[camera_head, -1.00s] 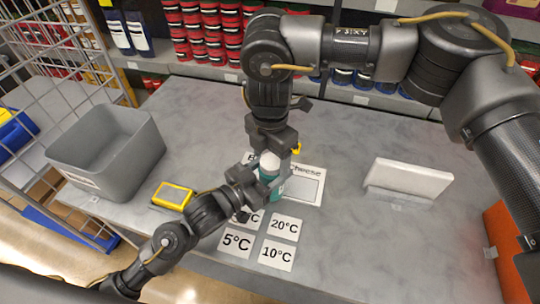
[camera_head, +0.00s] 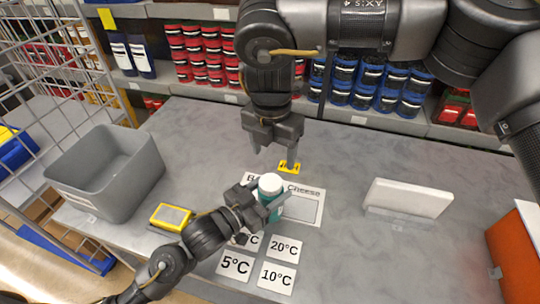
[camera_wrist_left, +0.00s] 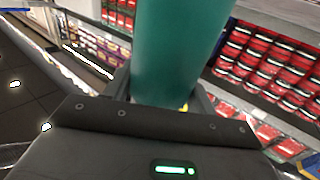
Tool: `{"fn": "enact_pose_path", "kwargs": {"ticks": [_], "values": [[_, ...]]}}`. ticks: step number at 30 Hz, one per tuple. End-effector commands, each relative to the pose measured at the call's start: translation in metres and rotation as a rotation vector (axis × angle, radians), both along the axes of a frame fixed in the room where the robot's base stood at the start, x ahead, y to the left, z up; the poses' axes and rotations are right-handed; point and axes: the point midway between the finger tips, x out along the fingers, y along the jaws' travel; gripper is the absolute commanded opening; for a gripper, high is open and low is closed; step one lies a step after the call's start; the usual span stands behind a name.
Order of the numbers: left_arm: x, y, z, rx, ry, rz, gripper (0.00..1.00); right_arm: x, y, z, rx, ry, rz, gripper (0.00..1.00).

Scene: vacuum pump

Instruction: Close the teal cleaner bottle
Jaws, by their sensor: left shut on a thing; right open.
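The teal cleaner bottle (camera_head: 272,204) stands upright over the printed sheet, with a white cap (camera_head: 270,183) on its top. Whether the cap is fully tight cannot be told. My left gripper (camera_head: 264,207) is shut on the bottle's body from the left. The teal body fills the upper middle of the left wrist view (camera_wrist_left: 180,50); its top is out of that frame. My right gripper (camera_head: 272,158) is open and empty, pointing down behind and above the cap, apart from it.
A small yellow-and-black item (camera_head: 289,167) lies behind the bottle near my right gripper. A grey bin (camera_head: 110,170) and a yellow device (camera_head: 171,216) are left. Temperature cards (camera_head: 284,247) lie in front. A white panel (camera_head: 408,199) stands right. Jar shelves line the back.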

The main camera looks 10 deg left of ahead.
Motion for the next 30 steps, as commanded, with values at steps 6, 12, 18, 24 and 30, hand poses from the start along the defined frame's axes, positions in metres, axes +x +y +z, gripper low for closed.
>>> {"fn": "enact_pose_path", "kwargs": {"ticks": [6, 12, 18, 24, 30], "values": [[0.0, 0.0, 0.001, -0.001, -0.002, 0.0, 0.0, -0.007, 0.002, 0.003, -0.014, 0.042, 0.394, 0.66], [0.0, 0.0, 0.001, -0.001, -0.002, 0.0, 0.0, -0.012, 0.004, 0.002, -0.007, 0.073, 0.607, 0.66], [0.0, 0.0, 0.001, -0.001, -0.002, 0.0, 0.0, -0.013, 0.004, 0.002, -0.008, 0.075, 0.65, 0.66], [0.0, 0.0, 0.001, -0.001, -0.002, 0.0, 0.0, -0.013, 0.004, 0.002, -0.008, 0.075, 0.647, 0.66], [0.0, 0.0, 0.001, -0.001, -0.002, 0.0, 0.0, -0.013, 0.004, -0.012, -0.01, 0.077, 0.646, 0.66]]}}
